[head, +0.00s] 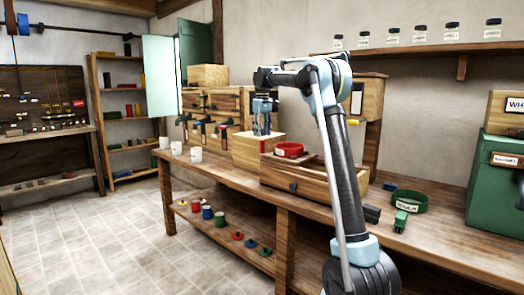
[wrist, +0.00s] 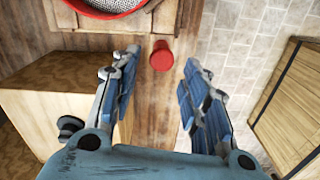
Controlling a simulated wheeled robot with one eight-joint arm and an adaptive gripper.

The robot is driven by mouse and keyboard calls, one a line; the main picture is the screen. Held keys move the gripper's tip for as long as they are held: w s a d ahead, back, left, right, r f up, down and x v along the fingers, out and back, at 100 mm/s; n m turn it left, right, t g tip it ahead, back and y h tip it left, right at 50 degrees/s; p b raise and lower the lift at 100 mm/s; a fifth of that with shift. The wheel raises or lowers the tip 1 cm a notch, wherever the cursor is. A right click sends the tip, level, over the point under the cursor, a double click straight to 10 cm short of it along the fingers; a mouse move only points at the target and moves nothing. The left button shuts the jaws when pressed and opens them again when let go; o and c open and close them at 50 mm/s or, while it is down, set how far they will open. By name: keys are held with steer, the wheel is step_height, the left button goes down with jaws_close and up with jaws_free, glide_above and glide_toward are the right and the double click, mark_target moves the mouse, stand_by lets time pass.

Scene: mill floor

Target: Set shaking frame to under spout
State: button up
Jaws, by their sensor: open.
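My gripper (head: 262,130) points down over the workbench, its two blue fingers apart. In the wrist view a short red handle (wrist: 161,55) shows between the fingertips; whether they touch it is unclear. The handle also shows just below the fingers in the head view (head: 263,146). A wooden frame (head: 305,187), seemingly the shaking frame, lies to its right on the bench. A red-rimmed sieve (head: 289,150) with mesh rests on it and shows at the top of the wrist view (wrist: 110,12). I cannot clearly make out the spout.
A pale wooden box (head: 245,153) stands close to the gripper. A wooden cabinet (head: 366,97) is on the wall behind.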

mark_target(262, 153)
step_height(262, 153, down, 9)
steer(key=shift+r, duration=0.2)
stand_by(0.3)
jaws_close()
